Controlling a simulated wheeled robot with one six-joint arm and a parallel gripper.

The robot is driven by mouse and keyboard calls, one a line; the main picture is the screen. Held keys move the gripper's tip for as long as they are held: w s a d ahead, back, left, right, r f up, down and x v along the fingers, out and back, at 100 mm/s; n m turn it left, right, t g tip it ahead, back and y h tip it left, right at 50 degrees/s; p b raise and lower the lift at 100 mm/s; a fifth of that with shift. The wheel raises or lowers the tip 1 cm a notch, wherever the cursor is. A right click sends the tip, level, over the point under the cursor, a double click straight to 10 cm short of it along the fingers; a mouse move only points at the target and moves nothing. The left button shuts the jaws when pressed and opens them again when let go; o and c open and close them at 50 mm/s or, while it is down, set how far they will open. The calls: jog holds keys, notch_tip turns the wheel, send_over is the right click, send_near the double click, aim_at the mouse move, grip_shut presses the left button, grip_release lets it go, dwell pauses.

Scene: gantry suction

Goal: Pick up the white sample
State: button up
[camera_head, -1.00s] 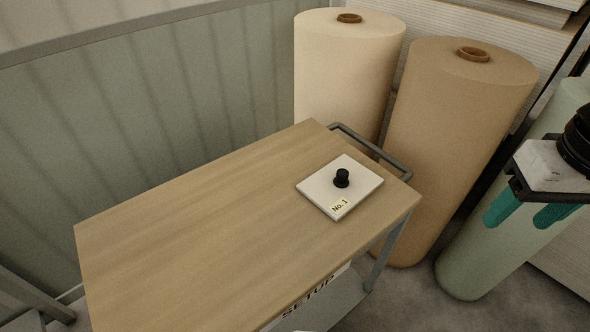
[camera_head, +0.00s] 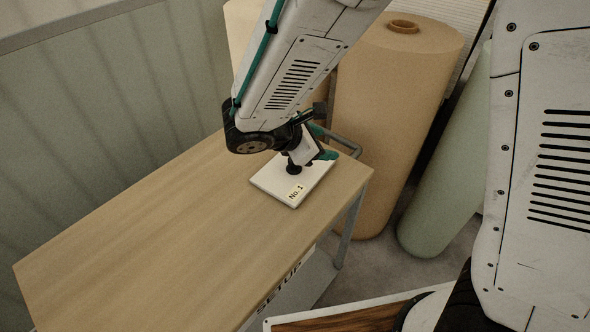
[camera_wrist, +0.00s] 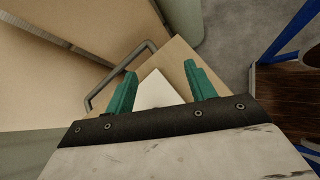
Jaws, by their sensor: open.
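The white sample (camera_head: 272,184) is a flat square plate with a black knob (camera_head: 293,168) on top and a label reading "No. 1". It lies flat on the wooden cart top near its far right end. My gripper (camera_head: 318,156) is over the sample, close by the knob; its far part covers some of the plate. In the wrist view my gripper (camera_wrist: 160,90) has its two teal fingers spread apart, with a corner of the white sample (camera_wrist: 157,92) showing between them. The knob is hidden in that view, and I cannot tell whether a finger touches it.
The wooden cart top (camera_head: 150,235) is otherwise bare. A grey handle (camera_head: 345,143) rims its far end. A brown roll (camera_head: 385,120) and a pale green roll (camera_head: 440,205) stand just beyond. A ribbed wall (camera_head: 90,120) runs along the left.

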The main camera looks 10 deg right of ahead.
aim_at(290, 163)
jog(key=a+f+n+t, duration=0.1)
jog(key=a+f+n, duration=0.1)
jog(key=a, duration=0.1)
jog(key=w+a+f+n+t, duration=0.1)
jog(key=a+f+n, duration=0.1)
jog(key=a+f, duration=0.1)
jog(key=w+a+f+n+t+y, duration=0.1)
jog(key=a+f+n, duration=0.2)
jog(key=shift+a+f+t, duration=0.1)
jog(key=shift+a+t, duration=0.15)
jog(key=shift+t, duration=0.05)
jog(key=shift+w+d+f, duration=0.15)
jog(key=shift+w+f, duration=0.1)
jog(key=x, duration=0.7)
jog(key=shift+w+r, duration=0.1)
jog(key=shift+r, duration=0.1)
grip_shut()
